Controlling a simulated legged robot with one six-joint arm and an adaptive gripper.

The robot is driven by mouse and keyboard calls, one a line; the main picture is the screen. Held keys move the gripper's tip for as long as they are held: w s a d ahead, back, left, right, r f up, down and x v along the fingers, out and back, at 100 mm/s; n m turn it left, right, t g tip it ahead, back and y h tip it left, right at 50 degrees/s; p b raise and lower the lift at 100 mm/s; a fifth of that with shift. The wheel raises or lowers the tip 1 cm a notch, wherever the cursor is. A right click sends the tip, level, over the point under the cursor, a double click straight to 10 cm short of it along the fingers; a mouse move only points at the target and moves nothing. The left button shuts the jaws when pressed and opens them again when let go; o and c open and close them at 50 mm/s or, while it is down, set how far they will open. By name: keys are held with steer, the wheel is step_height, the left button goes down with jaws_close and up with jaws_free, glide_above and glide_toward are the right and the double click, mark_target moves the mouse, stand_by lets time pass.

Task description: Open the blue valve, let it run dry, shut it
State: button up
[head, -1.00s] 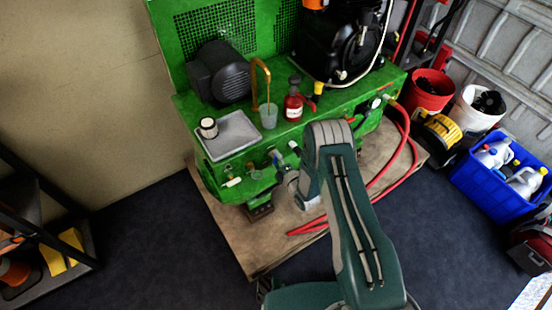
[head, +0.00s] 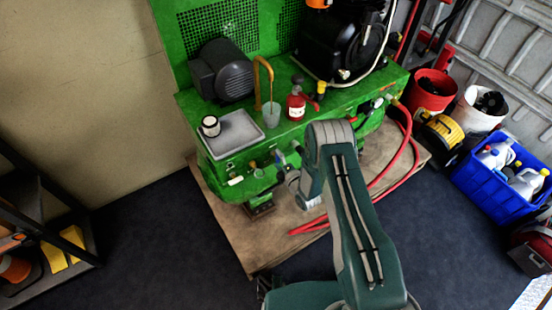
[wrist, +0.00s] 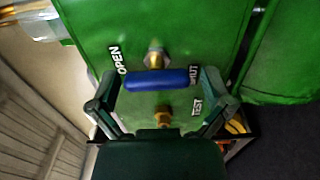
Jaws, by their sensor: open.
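The blue valve (wrist: 160,80) shows in the wrist view as a rounded blue handle lying crosswise just below a brass fitting on the green panel. An OPEN label (wrist: 117,60) is beyond its left end. A SHUT label (wrist: 194,76), partly covered, is by its right end. In the head view the handle (head: 281,159) is a small blue spot on the machine's front. My gripper (wrist: 160,84) is open, with one finger near each end of the handle. I cannot tell whether either finger touches it.
A second brass fitting (wrist: 163,117) and a TEST label (wrist: 197,107) are below the handle. On the green machine (head: 335,112) stand a clear cup (head: 271,115) by a bent copper pipe (head: 264,70), a red bottle (head: 296,104) and a grey tray (head: 234,137). Red hose (head: 385,183) lies at right.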

steer(key=v, duration=1.2)
steer(key=w+d+r+m+g+h, duration=0.1)
steer(key=w+d+r+m+h, duration=0.1)
steer(key=w+r, duration=0.4)
steer(key=w+d+r+m+g+h, duration=0.1)
steer(key=w+r+m+h, duration=0.15)
steer(key=r, duration=0.55)
steer(key=s+d+r+m+g+h, duration=0.1)
steer(key=d+r+m+h, duration=0.15)
steer(key=r, duration=0.45)
steer(key=s+d+r+m+g+h, duration=0.1)
steer(key=d+r+m, duration=0.25)
steer(key=r, duration=0.45)
steer(key=s+d+r+m+g+h, duration=0.2)
steer(key=s+r+m, duration=0.6)
steer(key=s+r, duration=0.4)
steer(key=s+r+m+g, duration=0.2)
steer(key=s+m, duration=0.4)
steer(key=s, duration=1.3)
steer(key=shift+r+g, duration=0.15)
steer(key=shift+g, duration=0.55)
